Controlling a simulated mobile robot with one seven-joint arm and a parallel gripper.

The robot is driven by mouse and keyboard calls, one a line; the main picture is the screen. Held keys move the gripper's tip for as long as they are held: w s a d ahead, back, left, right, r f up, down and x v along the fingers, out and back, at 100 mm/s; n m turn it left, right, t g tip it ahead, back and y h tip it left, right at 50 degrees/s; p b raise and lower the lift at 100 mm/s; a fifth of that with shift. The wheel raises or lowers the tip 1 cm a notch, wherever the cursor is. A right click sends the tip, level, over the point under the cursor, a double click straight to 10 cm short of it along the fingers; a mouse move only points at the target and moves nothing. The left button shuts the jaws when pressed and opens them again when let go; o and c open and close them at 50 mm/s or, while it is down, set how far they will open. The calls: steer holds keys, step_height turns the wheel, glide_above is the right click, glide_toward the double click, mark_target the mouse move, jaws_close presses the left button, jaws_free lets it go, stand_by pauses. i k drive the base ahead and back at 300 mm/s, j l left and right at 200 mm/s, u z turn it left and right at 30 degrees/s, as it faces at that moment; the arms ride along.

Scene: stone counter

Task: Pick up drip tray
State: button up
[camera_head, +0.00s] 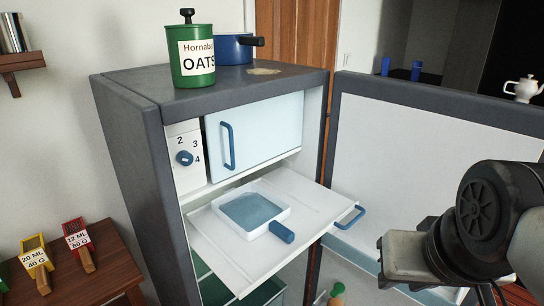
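A shallow square white tray (277,198) with a grey-blue inside and a blue handle pointing to the lower right looks like the drip tray. It rests on a white pull-out shelf (240,263) that sticks out of an open grey cabinet. The end of my arm, with what looks like my gripper (398,260), is at the lower right, to the right of the tray and apart from it. Its fingers are not clear, so I cannot tell whether it is open or shut.
The cabinet (130,150) has a pale blue inner door (260,135) above the shelf. Its open outer door (430,165) stands at the right, behind my arm. A green oats tin (192,72) and blue pot (232,50) stand on top. A wooden table (100,270) is at the left.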

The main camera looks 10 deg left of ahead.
mark_target(249, 209)
steer(key=u, duration=4.3)
steer(key=z, duration=3.4)
steer(key=i+l+u, duration=0.2)
steer(key=u, duration=0.2)
steer(key=i+l+u, duration=0.15)
steer(key=l+u, duration=0.2)
